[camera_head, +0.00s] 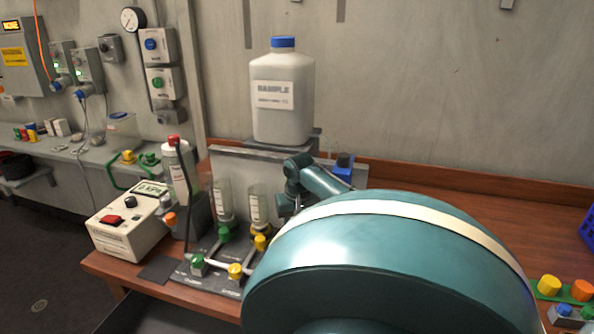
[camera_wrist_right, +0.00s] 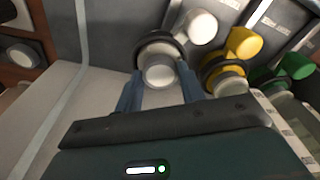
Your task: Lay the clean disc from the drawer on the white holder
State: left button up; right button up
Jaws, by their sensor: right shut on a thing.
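My right gripper (camera_wrist_right: 160,70) has its fingers on either side of a round pale part with a dark collar (camera_wrist_right: 160,46) and is shut on it. A white knob (camera_wrist_right: 200,27) adjoins this part, which seems to belong to the white holder. In the head view my right gripper (camera_head: 288,202) is small and partly hidden, right of the yellow-valved funnel (camera_head: 260,208). My large teal arm link hides the white holder there. I cannot make out the clean disc in either view. The drawer cannot be made out with certainty. My left gripper is out of view.
The yellow (camera_wrist_right: 243,43) and green (camera_wrist_right: 296,66) valves stand close beside my right gripper. A large sample bottle (camera_head: 283,95) stands behind the rig. A pressure meter (camera_head: 128,222) and a hose lie left. A blue crate (camera_head: 588,230) and coloured caps (camera_head: 549,286) are at right.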

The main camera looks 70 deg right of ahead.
jog(key=shift+f, duration=0.35)
dwell(0.6)
dwell(0.5)
jog(key=o, duration=1.3)
jog(key=shift+r, duration=0.1)
jog(key=shift+r, duration=3.7)
jog(key=shift+f, duration=0.1)
